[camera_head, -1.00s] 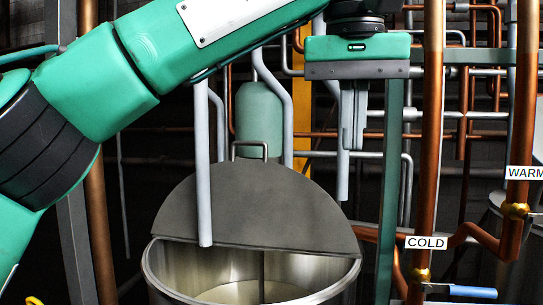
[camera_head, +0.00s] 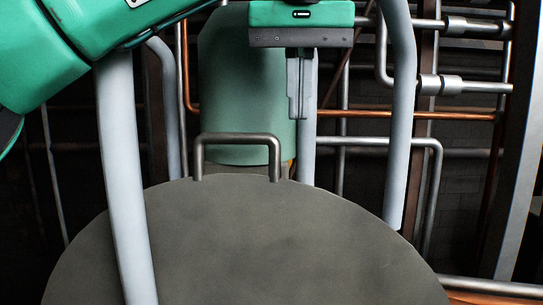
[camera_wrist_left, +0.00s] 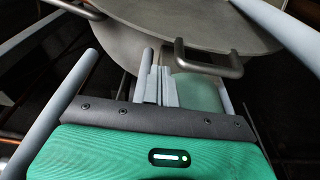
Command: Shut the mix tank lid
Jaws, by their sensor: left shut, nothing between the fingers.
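The mix tank lid (camera_head: 250,240) is a dark grey disc standing raised in the head view, its lower part cut off by the frame. Its bar handle (camera_head: 237,141) sits at the top edge. My left gripper (camera_head: 298,112) is shut and empty, fingers pointing down, just above and to the right of the handle in the picture. In the left wrist view the shut fingers (camera_wrist_left: 156,78) point toward the grey lid (camera_wrist_left: 180,18), with a bar handle (camera_wrist_left: 207,66) just right of them and a gap between. The tank opening is out of the head view. My right gripper is not seen.
A pale pipe (camera_head: 125,190) crosses in front of the lid at the left. Another pale pipe (camera_head: 397,130) stands at the right. A green cylinder (camera_head: 235,90) stands behind the handle, with copper and grey pipes around it.

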